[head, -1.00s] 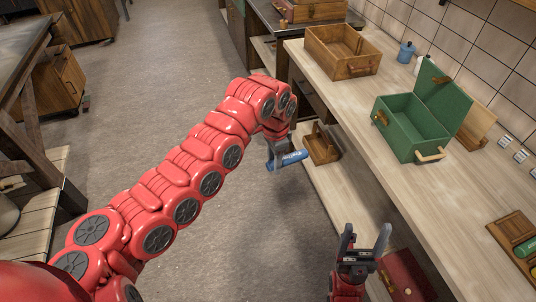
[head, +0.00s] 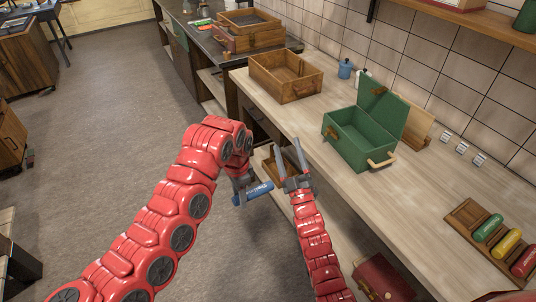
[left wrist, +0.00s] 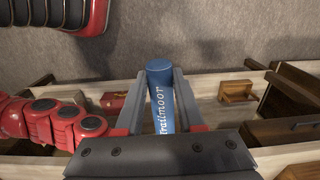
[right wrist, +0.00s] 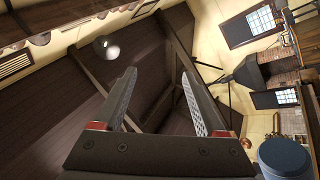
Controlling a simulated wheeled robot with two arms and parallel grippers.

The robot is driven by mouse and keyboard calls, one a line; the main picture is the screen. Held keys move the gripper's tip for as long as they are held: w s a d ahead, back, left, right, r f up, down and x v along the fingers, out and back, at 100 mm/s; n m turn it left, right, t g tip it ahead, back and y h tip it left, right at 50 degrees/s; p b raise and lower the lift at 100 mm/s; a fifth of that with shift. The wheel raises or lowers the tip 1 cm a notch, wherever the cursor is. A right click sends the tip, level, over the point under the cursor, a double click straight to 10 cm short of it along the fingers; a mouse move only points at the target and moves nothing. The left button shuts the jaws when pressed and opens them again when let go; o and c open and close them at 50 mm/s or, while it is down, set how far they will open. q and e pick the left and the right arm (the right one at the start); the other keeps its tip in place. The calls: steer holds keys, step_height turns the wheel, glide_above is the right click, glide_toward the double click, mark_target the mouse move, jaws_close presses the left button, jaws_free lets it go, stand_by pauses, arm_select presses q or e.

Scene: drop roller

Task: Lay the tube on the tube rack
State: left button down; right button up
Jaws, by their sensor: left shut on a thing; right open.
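The blue tube (head: 256,193) with white lettering is held in my left gripper (head: 243,186), in the air in front of the counter. The left wrist view shows the tube (left wrist: 160,95) between both fingers, its far end sticking out. My right gripper (head: 291,156) is open and empty, pointing upward just right of the tube. The wooden tube rack (head: 465,213) lies on the counter at the right edge of the head view.
An open green box (head: 358,150) and a wooden crate (head: 290,78) stand on the counter (head: 420,215). A blue jar (head: 345,69) is by the wall. A red case (head: 383,280) sits below the counter's front edge. The counter between green box and rack is mostly clear.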

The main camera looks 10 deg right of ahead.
steer(key=w+d+f+n+g+h, duration=0.25)
steer(key=w+g+h, duration=0.2)
steer(key=w, duration=0.95)
steer(key=n+g+y, duration=0.4)
steer(key=n+g, duration=0.6)
steer(key=g, duration=1.2)
glide_toward(254, 188)
steer(key=shift+m+t, duration=0.25)
steer(key=x, duration=0.9)
steer(key=shift+s+f, duration=0.15)
steer(key=shift+s, duration=0.2)
steer(key=shift+c, duration=0.2)
